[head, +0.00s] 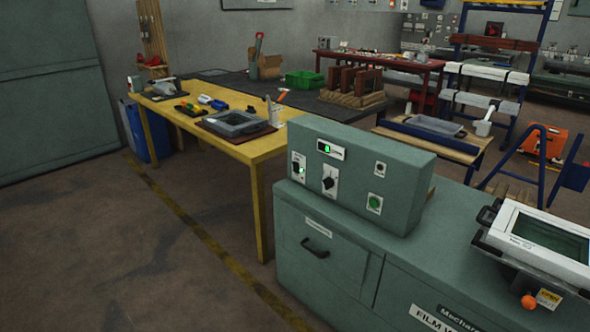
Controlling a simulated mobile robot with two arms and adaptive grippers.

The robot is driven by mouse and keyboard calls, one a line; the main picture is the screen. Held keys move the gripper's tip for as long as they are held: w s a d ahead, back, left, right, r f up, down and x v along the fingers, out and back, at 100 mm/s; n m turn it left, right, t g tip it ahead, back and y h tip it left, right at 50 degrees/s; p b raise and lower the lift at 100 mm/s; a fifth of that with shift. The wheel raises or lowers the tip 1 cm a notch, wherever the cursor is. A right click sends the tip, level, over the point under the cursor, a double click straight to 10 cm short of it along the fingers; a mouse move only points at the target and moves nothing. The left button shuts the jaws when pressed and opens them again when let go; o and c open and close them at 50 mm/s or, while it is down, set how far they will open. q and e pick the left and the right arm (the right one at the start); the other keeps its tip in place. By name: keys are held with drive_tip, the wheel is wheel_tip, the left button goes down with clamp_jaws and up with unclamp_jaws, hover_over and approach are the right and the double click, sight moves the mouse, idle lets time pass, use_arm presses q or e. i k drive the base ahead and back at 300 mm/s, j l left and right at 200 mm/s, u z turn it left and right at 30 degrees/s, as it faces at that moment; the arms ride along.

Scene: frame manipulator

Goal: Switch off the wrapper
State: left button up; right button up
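A grey-green cabinet (318,255) stands at the lower right, with a partly cut-off label (436,318) reading "FILM W". A control box (350,165) sits on top of it. On its face are a small lit green display (328,148), a switch (298,166) with a green light at the left, a black rotary knob (329,183), a small dark round control (380,168) and a green round button (375,203). A white-framed device (515,235) with a dark screen and an orange knob (528,301) lies at the right. Neither of my grippers shows.
A yellow table (258,150) with tools and a grey tray (235,123) stands behind the control box, on the left. A low wooden bench (440,148) and a blue rack (525,80) stand at the back right. The floor at the left front is clear.

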sight(296, 165)
drive_tip(key=i+j+u, duration=0.1)
drive_tip(key=i, duration=0.55)
drive_tip(key=i+j, duration=0.25)
drive_tip(key=i, duration=0.4)
drive_tip(key=i+j+u, duration=0.15)
drive_tip(key=i, duration=0.5)
